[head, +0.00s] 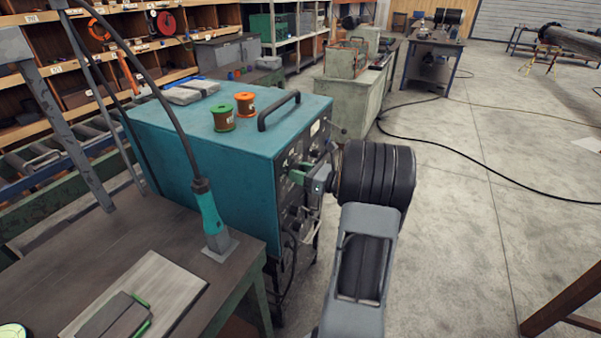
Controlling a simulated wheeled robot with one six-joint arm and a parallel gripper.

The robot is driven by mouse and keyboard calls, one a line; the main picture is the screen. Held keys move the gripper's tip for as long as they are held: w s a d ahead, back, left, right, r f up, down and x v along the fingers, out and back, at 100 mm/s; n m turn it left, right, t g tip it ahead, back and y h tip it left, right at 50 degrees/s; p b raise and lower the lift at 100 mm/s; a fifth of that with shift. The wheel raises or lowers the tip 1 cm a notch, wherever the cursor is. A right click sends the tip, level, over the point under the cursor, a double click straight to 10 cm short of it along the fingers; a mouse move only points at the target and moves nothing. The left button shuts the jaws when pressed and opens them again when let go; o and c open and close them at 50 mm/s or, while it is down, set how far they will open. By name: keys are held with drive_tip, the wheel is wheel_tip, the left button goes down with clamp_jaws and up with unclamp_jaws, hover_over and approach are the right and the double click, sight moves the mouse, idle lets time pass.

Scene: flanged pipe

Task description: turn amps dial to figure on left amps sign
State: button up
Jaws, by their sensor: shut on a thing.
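A teal welding machine (205,150) stands left of centre, its dark control panel (292,165) facing right and seen at a steep slant. No amps sign or figure can be read in this view. A few small knobs and sockets show lower on the panel, too small to tell apart.
A green spool (223,118) and an orange spool (245,104) stand on the machine beside its black handle (279,110). A workbench (150,225) with a teal torch (211,215) is at front left. Open floor (450,230) lies to the right, crossed by a black cable.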

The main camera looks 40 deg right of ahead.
drive_tip(key=shift+r+p, duration=0.1)
drive_tip(key=shift+p, duration=0.3)
drive_tip(key=shift+m+p, duration=3.8)
drive_tip(key=shift+p, duration=0.65)
drive_tip(key=o, duration=0.9)
drive_tip(key=shift+o, duration=0.2)
drive_tip(key=shift+s, duration=0.1)
